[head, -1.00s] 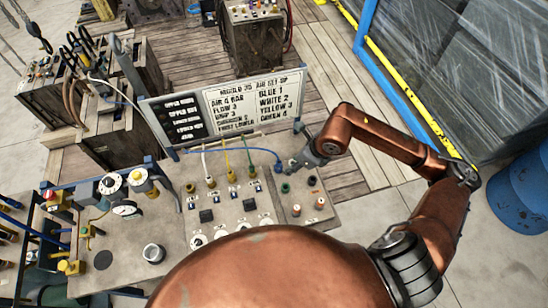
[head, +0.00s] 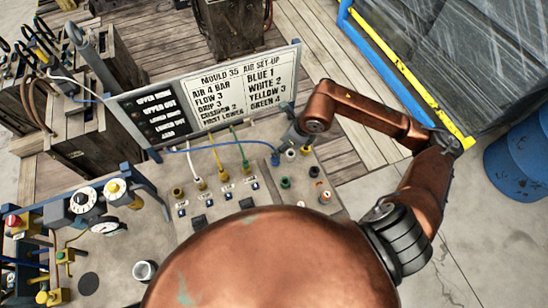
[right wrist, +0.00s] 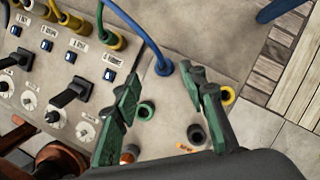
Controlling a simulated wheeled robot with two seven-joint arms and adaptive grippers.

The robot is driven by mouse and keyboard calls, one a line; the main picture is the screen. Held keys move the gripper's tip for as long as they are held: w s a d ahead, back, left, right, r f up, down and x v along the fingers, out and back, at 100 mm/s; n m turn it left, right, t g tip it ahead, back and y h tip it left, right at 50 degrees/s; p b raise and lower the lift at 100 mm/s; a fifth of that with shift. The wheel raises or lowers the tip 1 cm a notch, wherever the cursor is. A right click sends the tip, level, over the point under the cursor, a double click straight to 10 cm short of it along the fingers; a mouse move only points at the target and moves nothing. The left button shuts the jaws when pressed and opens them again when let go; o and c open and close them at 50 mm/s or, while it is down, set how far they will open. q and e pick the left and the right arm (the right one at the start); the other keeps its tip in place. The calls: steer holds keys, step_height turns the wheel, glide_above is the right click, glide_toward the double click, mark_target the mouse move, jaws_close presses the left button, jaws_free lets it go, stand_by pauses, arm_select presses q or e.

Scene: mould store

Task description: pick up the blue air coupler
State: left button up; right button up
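The blue air coupler (head: 275,159) stands at the end of a blue hose on the grey panel, below the sign board. In the right wrist view the blue coupler (right wrist: 163,67) shows between and just beyond my green fingertips. My right gripper (right wrist: 160,80) is open, with one finger on each side and a gap between them. In the head view the right gripper (head: 290,143) is right beside the coupler; contact cannot be told. My left gripper is not in view.
A sign board (head: 210,95) stands behind the panel. White, yellow and green hoses end in couplers left of the blue one. A green socket (right wrist: 145,111), a black socket (right wrist: 195,133) and a yellow ring (right wrist: 227,95) are near my fingers. Switches and dials fill the left.

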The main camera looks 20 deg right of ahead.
steer(key=x, duration=0.6)
steer(key=s+x, duration=0.1)
steer(key=x, duration=0.2)
steer(key=shift+w+d+f, duration=0.15)
steer(key=shift+d+f, duration=0.15)
steer(key=shift+f, duration=0.15)
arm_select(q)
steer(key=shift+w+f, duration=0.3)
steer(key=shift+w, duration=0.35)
arm_select(e)
steer(key=shift+c, duration=0.3)
jaws_close()
